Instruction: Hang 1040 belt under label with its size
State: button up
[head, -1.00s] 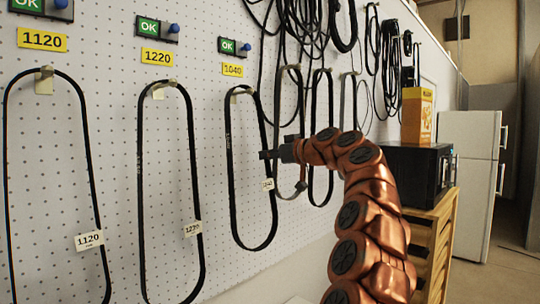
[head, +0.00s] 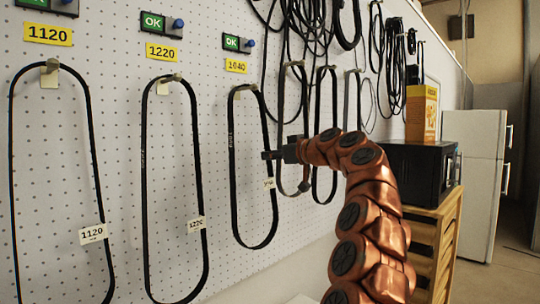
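A black belt (head: 233,170) hangs on a hook under the yellow 1040 label (head: 236,66) on the white pegboard. Its small white tag (head: 269,183) is too blurred to read. The green OK sign (head: 232,43) is above that label. My gripper (head: 268,155) is at the end of my copper arm, in front of the right side of this belt. Its fingers are too small to tell whether they are open or shut, and I cannot tell whether it touches the belt.
Belts hang under the 1120 label (head: 48,34) and the 1220 label (head: 161,52). More belts and cables hang behind my arm. A black microwave (head: 420,170) stands on a wooden stand, with a yellow box (head: 422,112) on top. A white fridge (head: 473,180) is at right.

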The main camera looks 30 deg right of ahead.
jog(key=o, duration=0.4)
jog(key=shift+r, duration=0.1)
